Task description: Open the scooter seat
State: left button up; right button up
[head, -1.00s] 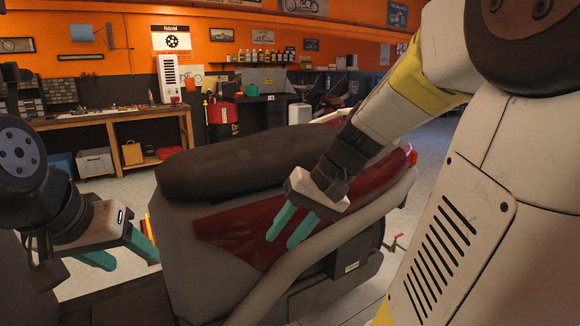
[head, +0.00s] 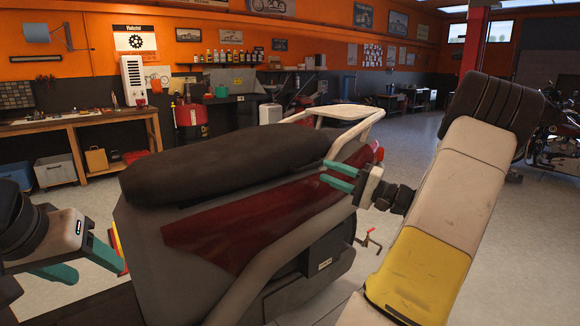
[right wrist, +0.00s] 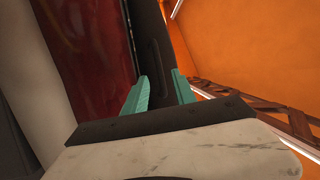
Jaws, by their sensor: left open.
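The scooter (head: 240,270) stands in the middle of the head view. Its long dark seat (head: 215,165) lies down flat on the grey and red body. My right gripper (head: 324,171) is at the scooter's near side, towards the rear, with its teal fingers pointing left at the seat's lower edge. Its fingers (right wrist: 160,76) are apart in the right wrist view, with the dark seat side and a shallow recess between and beyond them; contact cannot be told. The red side panel (right wrist: 95,50) lies left of them. My left gripper (head: 95,270) is open and empty, left of the scooter's front end.
A pale grab rail (head: 350,113) curves around the scooter's rear, just beyond my right gripper. A workbench (head: 90,125) and a red drum (head: 190,120) stand behind.

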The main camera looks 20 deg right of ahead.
aim_at(312, 166)
jog(key=x, duration=0.6)
jog(key=shift+a, duration=0.1)
grip_shut()
jog(key=shift+f, duration=0.1)
dwell(1.1)
